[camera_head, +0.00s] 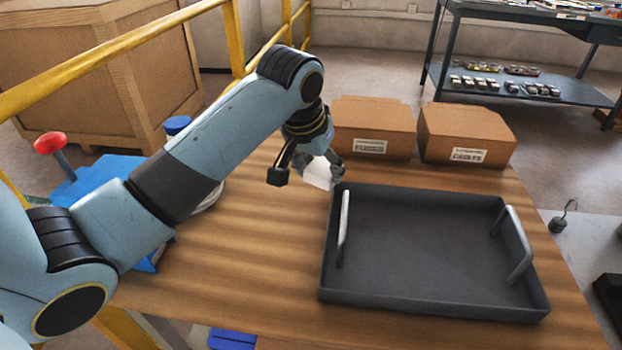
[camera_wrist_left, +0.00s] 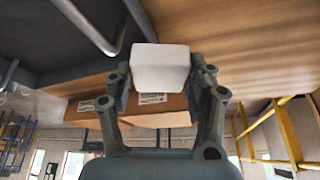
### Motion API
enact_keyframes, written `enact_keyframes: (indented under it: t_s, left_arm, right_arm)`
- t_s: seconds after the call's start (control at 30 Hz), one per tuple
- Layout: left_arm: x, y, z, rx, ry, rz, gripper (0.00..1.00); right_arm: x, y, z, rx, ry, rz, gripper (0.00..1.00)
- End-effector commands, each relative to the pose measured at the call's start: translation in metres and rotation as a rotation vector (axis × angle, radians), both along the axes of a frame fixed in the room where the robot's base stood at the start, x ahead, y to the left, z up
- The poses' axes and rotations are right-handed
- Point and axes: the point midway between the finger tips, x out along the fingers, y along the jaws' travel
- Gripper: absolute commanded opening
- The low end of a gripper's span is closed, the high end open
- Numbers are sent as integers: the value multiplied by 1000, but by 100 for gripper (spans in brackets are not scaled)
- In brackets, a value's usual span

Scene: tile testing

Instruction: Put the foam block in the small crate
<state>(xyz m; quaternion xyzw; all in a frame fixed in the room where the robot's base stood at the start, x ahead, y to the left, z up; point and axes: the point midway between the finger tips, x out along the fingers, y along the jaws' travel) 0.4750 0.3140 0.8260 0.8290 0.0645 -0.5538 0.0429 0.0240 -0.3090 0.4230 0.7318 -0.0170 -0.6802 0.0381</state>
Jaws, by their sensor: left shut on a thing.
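The white foam block (camera_head: 318,173) is in my left gripper (camera_head: 322,168), above the wooden table just left of the tray's far left corner. In the left wrist view, the block (camera_wrist_left: 160,66) sits between the two grey fingers of the left gripper (camera_wrist_left: 160,75), which is shut on it. An open dark grey tray (camera_head: 420,235) with two metal handles stands on the table to the right; its visible floor is empty. I cannot tell whether this is the small crate. My right gripper is not in view.
Two brown cardboard boxes (camera_head: 372,125) (camera_head: 468,132) stand behind the tray. Blue items (camera_head: 100,180) lie at the table's left, partly behind my arm. A yellow railing (camera_head: 110,52) runs along the left.

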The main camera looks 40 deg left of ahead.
Motion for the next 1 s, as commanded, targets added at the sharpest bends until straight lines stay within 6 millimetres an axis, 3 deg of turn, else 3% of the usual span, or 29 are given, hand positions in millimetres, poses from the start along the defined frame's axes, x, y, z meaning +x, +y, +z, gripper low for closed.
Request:
enact_keyframes:
  t_s: [0.1, 0.3, 0.47, 0.73, 1.0]
  left_arm:
    - [6, 33, -21, 6, 4, 4, 43]
    - [14, 65, -41, 2, 1, 3, 43]
    - [16, 72, -47, 0, 1, 2, 43]
    - [16, 71, -84, -2, 1, 4, 43]
    - [16, 71, -85, 0, 0, 3, 43]
  right_arm:
    - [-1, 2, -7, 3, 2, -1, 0]
    - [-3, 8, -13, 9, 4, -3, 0]
    - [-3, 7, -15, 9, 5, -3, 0]
    - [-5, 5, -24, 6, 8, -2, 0]
    - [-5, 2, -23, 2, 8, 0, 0]
